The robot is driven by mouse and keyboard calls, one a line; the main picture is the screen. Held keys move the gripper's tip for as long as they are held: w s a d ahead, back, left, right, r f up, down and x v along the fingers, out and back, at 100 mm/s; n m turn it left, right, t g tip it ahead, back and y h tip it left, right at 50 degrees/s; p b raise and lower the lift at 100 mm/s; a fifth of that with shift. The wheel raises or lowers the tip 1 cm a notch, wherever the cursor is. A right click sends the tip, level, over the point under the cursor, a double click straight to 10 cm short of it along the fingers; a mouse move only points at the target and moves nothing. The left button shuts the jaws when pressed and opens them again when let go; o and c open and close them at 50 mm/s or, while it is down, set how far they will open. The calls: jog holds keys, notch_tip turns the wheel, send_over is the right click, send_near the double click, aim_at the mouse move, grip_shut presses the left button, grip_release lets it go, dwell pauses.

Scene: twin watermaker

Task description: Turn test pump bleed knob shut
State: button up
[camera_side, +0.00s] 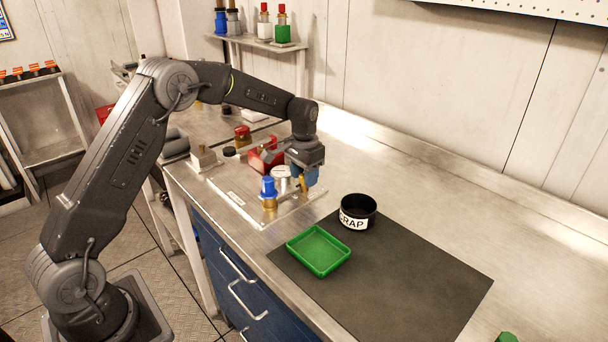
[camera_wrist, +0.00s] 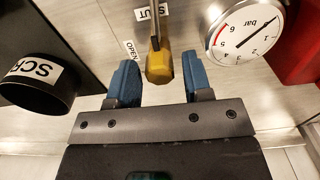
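The bleed knob (camera_wrist: 159,67) is a yellow faceted piece on a thin metal stem in the wrist view. Labels reading OPEN (camera_wrist: 131,51) and SHUT (camera_wrist: 152,11) are beside it; the stem partly crosses the SHUT label. My gripper (camera_wrist: 161,74) is open, with one blue finger on each side of the knob and a narrow gap showing at each side. In the side view my gripper (camera_side: 308,178) points down at the right part of the test pump plate (camera_side: 237,198), and the knob is mostly hidden there by the fingers.
A round gauge (camera_wrist: 246,31) marked in bar is close right of the knob, with a red block (camera_wrist: 302,40) beyond. A blue-capped fitting (camera_side: 268,187) is near my gripper. The black scrap bin (camera_side: 358,212) and green tray (camera_side: 318,251) are on the dark mat (camera_side: 420,275).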

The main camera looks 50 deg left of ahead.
jog(key=shift+o, duration=0.5)
notch_tip(320, 180, up, 14)
jog(key=shift+f, duration=0.15)
dwell(0.3)
jog(key=s+d+r+t, duration=0.1)
jog(key=s+d+r, duration=0.3)
jog(key=s, duration=0.4)
jog(key=s+d+r+t, duration=0.2)
jog(key=s+d+r, duration=0.15)
jog(key=s, duration=0.45)
jog(key=s+d+f+t, duration=0.1)
jog(key=s+f, duration=0.1)
jog(key=s, duration=0.6)
jog(key=s+d+f+t, duration=0.1)
jog(key=s+d+f, duration=0.1)
jog(key=s, duration=0.6)
jog(key=shift+s+d+f+t, duration=0.2)
jog(key=shift+s+f+t, duration=0.15)
jog(key=shift+f, duration=0.1)
